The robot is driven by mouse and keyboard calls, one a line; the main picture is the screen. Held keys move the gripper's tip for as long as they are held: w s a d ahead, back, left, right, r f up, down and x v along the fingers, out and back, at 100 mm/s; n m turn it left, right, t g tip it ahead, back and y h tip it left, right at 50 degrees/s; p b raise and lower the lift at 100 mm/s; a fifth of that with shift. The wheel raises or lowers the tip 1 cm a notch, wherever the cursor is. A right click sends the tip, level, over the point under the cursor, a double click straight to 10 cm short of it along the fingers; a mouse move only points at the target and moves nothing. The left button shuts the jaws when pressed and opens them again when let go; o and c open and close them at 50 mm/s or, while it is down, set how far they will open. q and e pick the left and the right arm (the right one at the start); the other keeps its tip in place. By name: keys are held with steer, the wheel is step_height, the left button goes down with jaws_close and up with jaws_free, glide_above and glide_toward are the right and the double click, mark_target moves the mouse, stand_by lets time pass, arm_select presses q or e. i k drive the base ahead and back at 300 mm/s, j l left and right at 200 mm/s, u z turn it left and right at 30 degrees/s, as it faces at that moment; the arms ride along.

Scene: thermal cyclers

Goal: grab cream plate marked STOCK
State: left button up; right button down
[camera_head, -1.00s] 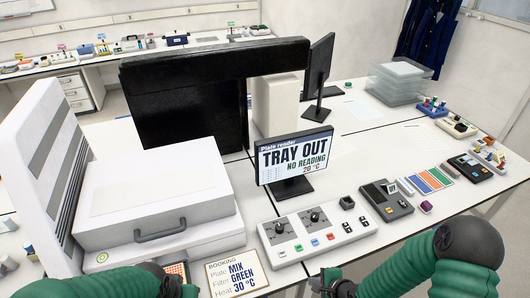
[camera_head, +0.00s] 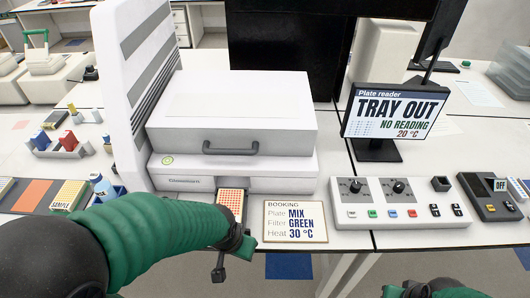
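I can read no STOCK mark in view. A plate with red-orange wells (camera_head: 231,199) sits at the front of the plate reader, partly hidden by my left arm. A plate marked SAMPLE (camera_head: 68,196) lies at the left of the bench, with orange and other flat pieces beside it. My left gripper (camera_head: 219,270) hangs in front of the bench edge, below the red-welled plate and apart from it. Its finger opening is not clear. My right gripper (camera_head: 418,290) is at the bottom edge, mostly cut off.
The white plate reader (camera_head: 240,130) has its lid down. The screen (camera_head: 396,111) reads TRAY OUT, NO READING. A booking card (camera_head: 295,221) reads MIX, GREEN, 30 °C. A control panel (camera_head: 400,203) stands to the right. A rack (camera_head: 60,142) stands at left.

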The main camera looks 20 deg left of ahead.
mark_target(233, 199)
steer(key=j+z, duration=0.1)
steer(key=j, duration=0.4)
steer(key=k+j, duration=0.15)
steer(key=j, duration=0.3)
steer(key=j+z, duration=0.15)
steer(key=j, duration=0.35)
steer(key=k+j+z, duration=0.1)
steer(key=j, duration=0.4)
steer(key=k, duration=0.4)
